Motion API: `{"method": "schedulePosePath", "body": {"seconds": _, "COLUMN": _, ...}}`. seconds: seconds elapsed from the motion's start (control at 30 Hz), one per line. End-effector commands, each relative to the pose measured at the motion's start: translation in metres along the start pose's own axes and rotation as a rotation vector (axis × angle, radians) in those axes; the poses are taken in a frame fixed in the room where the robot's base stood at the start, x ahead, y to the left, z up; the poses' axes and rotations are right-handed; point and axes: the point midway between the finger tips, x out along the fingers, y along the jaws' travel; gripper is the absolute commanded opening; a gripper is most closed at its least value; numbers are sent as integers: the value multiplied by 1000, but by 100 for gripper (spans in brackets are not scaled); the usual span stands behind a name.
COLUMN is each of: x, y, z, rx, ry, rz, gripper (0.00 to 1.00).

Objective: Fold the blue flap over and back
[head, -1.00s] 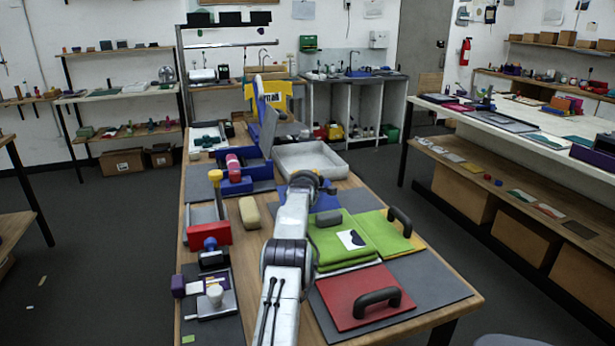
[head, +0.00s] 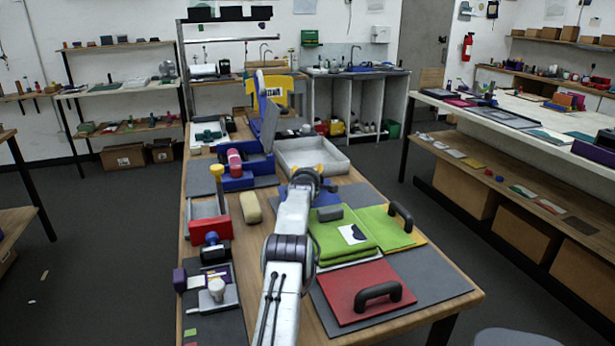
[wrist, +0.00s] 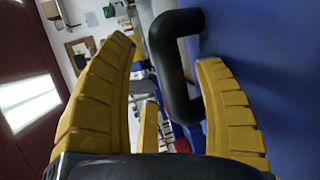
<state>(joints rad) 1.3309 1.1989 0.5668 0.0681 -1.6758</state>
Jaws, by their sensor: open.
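The blue flap shows in the wrist view (wrist: 275,85) as a broad blue surface along the right side, with a black handle (wrist: 165,65) on it. My gripper (wrist: 168,55) is open, and the handle lies between its two yellow fingers without visible clamping. In the head view my gripper (head: 312,176) is over the middle of the table, behind the green sheets. A small part of the blue flap (head: 328,198) shows there beside it; my arm and gripper hide the rest.
A green sheet (head: 335,240), a green panel with a dark handle (head: 385,235) and a red panel with a handle (head: 345,300) lie to the right of my arm. A grey tray (head: 340,160) stands behind. Stamps and a beige block (head: 251,208) are left.

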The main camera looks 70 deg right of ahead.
Motion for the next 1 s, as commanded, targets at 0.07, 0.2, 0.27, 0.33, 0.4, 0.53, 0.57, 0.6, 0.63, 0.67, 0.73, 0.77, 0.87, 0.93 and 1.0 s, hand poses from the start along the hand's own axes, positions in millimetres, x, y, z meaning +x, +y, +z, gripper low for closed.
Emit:
{"method": "schedulePosePath", "body": {"seconds": 0.07, "x": 0, "y": 1, "z": 0, "rx": 0, "ry": 0, "rz": 2, "gripper": 63}}
{"method": "schedulePosePath", "body": {"seconds": 0.2, "x": -2, "y": 2, "z": 0, "rx": -1, "ry": 0, "rz": 4, "gripper": 63}}
{"method": "schedulePosePath", "body": {"seconds": 0.27, "x": -3, "y": 3, "z": 0, "rx": -1, "ry": 0, "rz": 4, "gripper": 63}}
{"method": "schedulePosePath", "body": {"seconds": 0.33, "x": -5, "y": 4, "z": 0, "rx": -1, "ry": 0, "rz": 4, "gripper": 63}}
{"method": "schedulePosePath", "body": {"seconds": 0.4, "x": -8, "y": 4, "z": 0, "rx": -1, "ry": 0, "rz": 4, "gripper": 63}}
{"method": "schedulePosePath", "body": {"seconds": 0.53, "x": -15, "y": 4, "z": 0, "rx": -1, "ry": 0, "rz": 4, "gripper": 63}}
{"method": "schedulePosePath", "body": {"seconds": 0.57, "x": -16, "y": 4, "z": 0, "rx": -1, "ry": 0, "rz": 4, "gripper": 63}}
{"method": "schedulePosePath", "body": {"seconds": 0.6, "x": -19, "y": 4, "z": 0, "rx": -1, "ry": 0, "rz": 4, "gripper": 63}}
{"method": "schedulePosePath", "body": {"seconds": 0.63, "x": -21, "y": 4, "z": 0, "rx": -1, "ry": 0, "rz": 4, "gripper": 63}}
{"method": "schedulePosePath", "body": {"seconds": 0.67, "x": -23, "y": 4, "z": 0, "rx": -1, "ry": 0, "rz": 4, "gripper": 63}}
{"method": "schedulePosePath", "body": {"seconds": 0.73, "x": -28, "y": 4, "z": 0, "rx": -1, "ry": 0, "rz": 4, "gripper": 63}}
{"method": "schedulePosePath", "body": {"seconds": 0.77, "x": -30, "y": 3, "z": 0, "rx": -1, "ry": 0, "rz": 3, "gripper": 63}}
{"method": "schedulePosePath", "body": {"seconds": 0.87, "x": -38, "y": 3, "z": 0, "rx": -1, "ry": 0, "rz": 4, "gripper": 63}}
{"method": "schedulePosePath", "body": {"seconds": 0.93, "x": -44, "y": 3, "z": 0, "rx": -1, "ry": 0, "rz": 3, "gripper": 63}}
{"method": "schedulePosePath", "body": {"seconds": 1.0, "x": -51, "y": 3, "z": 0, "rx": -1, "ry": 0, "rz": 3, "gripper": 63}}
